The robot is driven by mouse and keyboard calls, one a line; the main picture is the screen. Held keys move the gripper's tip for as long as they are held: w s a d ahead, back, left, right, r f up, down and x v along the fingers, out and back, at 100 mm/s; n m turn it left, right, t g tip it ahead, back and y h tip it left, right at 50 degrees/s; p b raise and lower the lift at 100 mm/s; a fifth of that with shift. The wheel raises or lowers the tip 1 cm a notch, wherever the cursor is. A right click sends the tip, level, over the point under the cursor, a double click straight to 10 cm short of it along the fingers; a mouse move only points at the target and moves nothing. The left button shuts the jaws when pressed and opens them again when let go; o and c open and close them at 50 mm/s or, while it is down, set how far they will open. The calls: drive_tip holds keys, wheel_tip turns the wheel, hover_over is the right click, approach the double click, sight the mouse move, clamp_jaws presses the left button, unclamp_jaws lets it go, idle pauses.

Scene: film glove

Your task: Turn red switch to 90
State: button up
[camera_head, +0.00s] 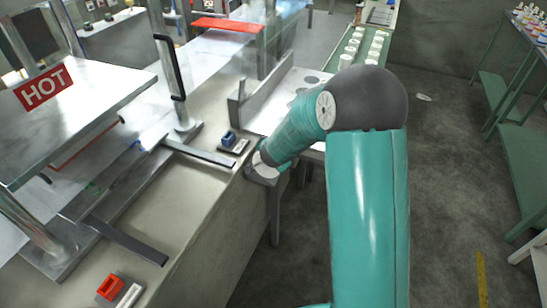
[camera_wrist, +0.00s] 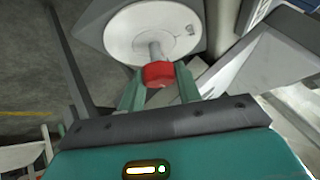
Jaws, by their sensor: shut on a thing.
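The red switch (camera_wrist: 158,74) is a short red knob on a pale metal stem. The stem stands out from a round white dial (camera_wrist: 153,32) on a grey housing. In the wrist view my gripper (camera_wrist: 157,84) has one green finger on each side of the red knob and is shut on it. Dark marks show on the dial's right side, too small to read. In the head view my arm reaches the side of the metal bench, and its last links hide the knob and the fingertips.
A metal plate with a red HOT sign (camera_head: 44,87) stands at left. White cups (camera_head: 346,61) stand behind my arm. Open floor (camera_head: 445,150) lies to the right.

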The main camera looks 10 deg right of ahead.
idle(0.4)
drive_tip(key=o, duration=1)
drive_tip(key=shift+c, duration=0.2)
drive_tip(key=v, duration=1.3)
drive_tip(key=shift+s+r, duration=0.3)
